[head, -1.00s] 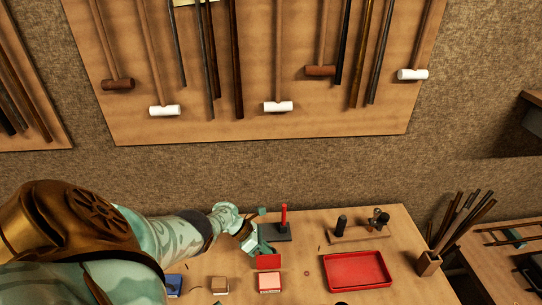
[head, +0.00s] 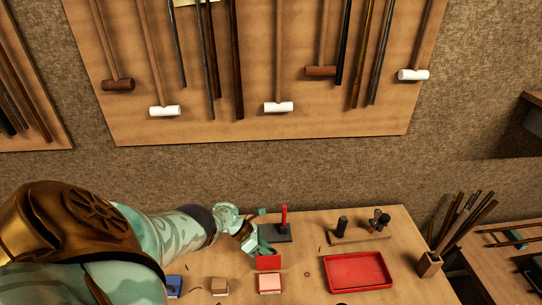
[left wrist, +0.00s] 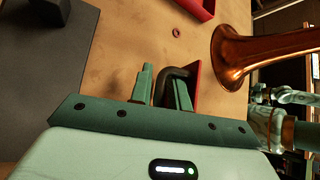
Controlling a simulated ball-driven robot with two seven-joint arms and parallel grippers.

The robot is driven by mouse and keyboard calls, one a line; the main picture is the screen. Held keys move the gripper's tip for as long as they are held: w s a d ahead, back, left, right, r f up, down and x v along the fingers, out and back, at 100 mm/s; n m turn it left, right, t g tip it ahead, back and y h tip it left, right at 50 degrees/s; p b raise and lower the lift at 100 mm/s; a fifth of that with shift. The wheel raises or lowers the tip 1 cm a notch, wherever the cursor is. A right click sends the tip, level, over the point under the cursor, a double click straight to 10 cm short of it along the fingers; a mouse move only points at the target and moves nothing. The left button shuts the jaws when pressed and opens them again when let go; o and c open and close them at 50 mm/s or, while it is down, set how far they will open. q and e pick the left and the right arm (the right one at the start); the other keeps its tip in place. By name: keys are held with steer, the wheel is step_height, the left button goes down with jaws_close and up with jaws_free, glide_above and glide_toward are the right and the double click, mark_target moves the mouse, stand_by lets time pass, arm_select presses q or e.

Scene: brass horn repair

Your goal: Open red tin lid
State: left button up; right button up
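The red tin (head: 269,284) stands near the front of the workbench, with a pale inner face showing on top. Its red lid (head: 268,263) is raised at the back edge and looks about upright. My left gripper (head: 264,249) is just behind the lid. In the left wrist view, the fingers of my left gripper (left wrist: 163,88) are apart. A dark bent handle (left wrist: 165,84) lies between them, with a visible gap to one finger. A red panel, apparently the lid (left wrist: 197,84), shows beyond the fingers. My right gripper does not show.
A red tray (head: 358,271) lies to the right. A dark plate with a red post (head: 283,216) stands behind the tin. A blue box (head: 174,284) and a brown box (head: 220,285) are to the left. A copper horn bell (left wrist: 232,55) shows in the wrist view.

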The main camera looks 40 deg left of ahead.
arm_select(q)
steer(key=p+v, duration=0.5)
steer(key=v, duration=1.1)
